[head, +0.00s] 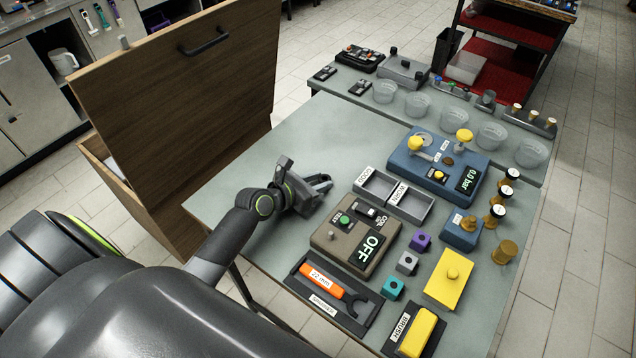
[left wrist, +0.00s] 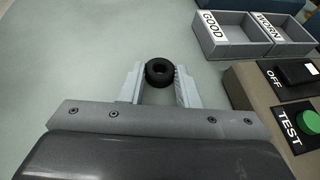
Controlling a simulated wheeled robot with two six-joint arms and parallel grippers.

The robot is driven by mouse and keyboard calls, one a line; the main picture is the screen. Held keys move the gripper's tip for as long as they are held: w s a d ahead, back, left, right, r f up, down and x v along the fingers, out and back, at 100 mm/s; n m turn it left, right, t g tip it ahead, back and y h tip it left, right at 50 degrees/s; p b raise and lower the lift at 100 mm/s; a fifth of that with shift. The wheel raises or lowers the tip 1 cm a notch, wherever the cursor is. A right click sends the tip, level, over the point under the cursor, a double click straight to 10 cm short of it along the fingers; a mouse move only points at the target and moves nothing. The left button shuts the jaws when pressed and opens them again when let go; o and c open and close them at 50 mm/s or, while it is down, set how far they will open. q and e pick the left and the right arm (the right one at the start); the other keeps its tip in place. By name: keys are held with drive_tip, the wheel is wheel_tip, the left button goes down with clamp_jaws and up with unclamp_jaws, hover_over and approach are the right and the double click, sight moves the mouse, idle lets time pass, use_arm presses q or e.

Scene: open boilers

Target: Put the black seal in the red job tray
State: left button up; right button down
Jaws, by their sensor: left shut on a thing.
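The black seal (left wrist: 159,71) is a small dark ring in the left wrist view. It sits between the fingertips of my left gripper (left wrist: 158,77), which is shut on it. In the head view, my left gripper (head: 320,183) is low over the bare left part of the grey-green table, left of the GOOD and WORN trays. The seal cannot be made out there. I cannot tell whether the seal touches the table. I cannot pick out a red job tray for certain. My right gripper is not in view.
The grey GOOD tray (head: 366,194) and WORN tray (head: 427,210) lie right of the gripper. A brown OFF/TEST box (head: 331,243) and a blue gauge unit (head: 400,163) stand near. A raised wooden lid (head: 190,90) stands left. A shelf with red surfaces (head: 497,67) stands behind.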

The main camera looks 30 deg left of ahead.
use_arm(q)
drive_tip(key=shift+f, duration=0.2)
drive_tip(key=o, duration=0.9)
drive_tip(key=shift+o, duration=0.2)
